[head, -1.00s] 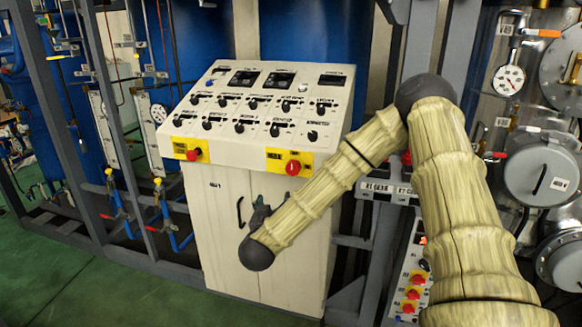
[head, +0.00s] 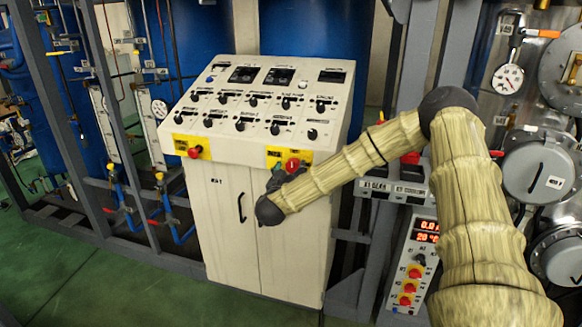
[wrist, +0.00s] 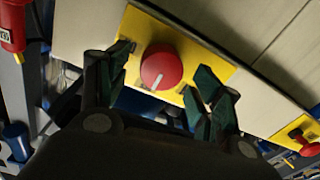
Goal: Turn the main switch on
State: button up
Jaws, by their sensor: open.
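A red rotary knob on a yellow plate sits at the right of the console's front edge in the head view; the knob (head: 292,165) is partly beside my gripper (head: 277,176). In the wrist view the red knob (wrist: 161,66), with a white mark on it, lies between the two open green-padded fingers of my gripper (wrist: 160,78). The yellow plate (wrist: 190,45) is behind it. I cannot tell whether the fingers touch the knob.
The white console (head: 262,115) carries several black knobs and displays. A second red knob on yellow (head: 193,150) is at its left. A small panel (head: 412,270) with lit red digits and several red switches stands at the right.

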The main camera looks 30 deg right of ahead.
jog(key=shift+w+d, duration=0.35)
jog(key=c, duration=1)
